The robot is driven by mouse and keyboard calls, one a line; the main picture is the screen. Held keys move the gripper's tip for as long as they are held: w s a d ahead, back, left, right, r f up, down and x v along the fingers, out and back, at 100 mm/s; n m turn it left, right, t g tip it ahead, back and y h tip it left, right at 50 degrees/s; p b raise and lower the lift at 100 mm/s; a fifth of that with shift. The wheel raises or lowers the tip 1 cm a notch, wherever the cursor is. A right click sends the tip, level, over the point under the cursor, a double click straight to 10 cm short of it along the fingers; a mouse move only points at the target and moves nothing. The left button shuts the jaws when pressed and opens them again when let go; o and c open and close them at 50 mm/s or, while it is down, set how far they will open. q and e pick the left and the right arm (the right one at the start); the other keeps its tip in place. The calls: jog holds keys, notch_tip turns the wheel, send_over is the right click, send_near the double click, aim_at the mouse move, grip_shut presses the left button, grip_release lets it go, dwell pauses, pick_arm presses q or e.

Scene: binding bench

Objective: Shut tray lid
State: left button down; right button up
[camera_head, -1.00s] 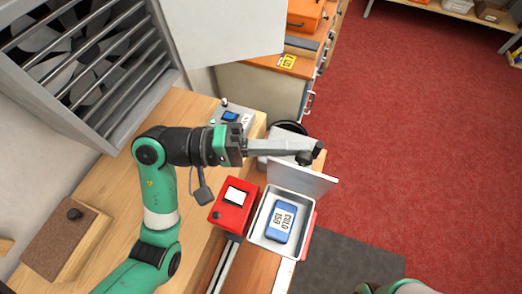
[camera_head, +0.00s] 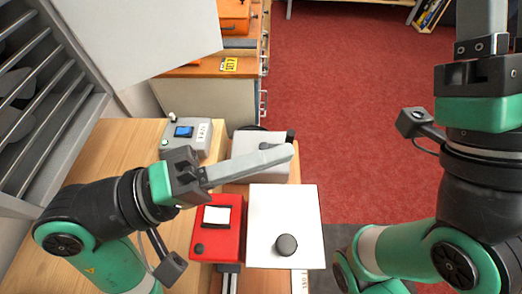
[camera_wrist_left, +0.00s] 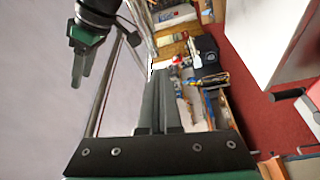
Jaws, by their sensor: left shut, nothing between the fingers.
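The tray's white lid (camera_head: 302,215) lies flat over the tray in the head view, with its black round knob (camera_head: 287,245) on top near the front. The tray and the blue block that was in it are hidden under the lid. My left gripper (camera_head: 288,153) is shut and empty, its fingers pointing right, behind the lid and apart from the knob. Its closed fingers also show in the left wrist view (camera_wrist_left: 158,85). My right gripper (camera_head: 484,20) is at the top right, fingers pointing up and cut off by the edge. They look closed together.
A red box (camera_head: 218,228) with a white label stands directly left of the lid. A grey container (camera_head: 258,150) is behind it, under my left fingers. A grey control box (camera_head: 185,138) with a blue screen stands farther left. Red floor (camera_head: 350,110) lies beyond the bench.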

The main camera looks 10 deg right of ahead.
dwell(0.4)
pick_arm(q)
jog(key=s+a+r+p, duration=0.1)
jog(key=s+r+p, duration=0.2)
jog(key=s+r, duration=1)
jog(key=shift+s+a+p, duration=0.3)
jog(key=shift+s+p, duration=0.05)
jog(key=shift+s, duration=0.1)
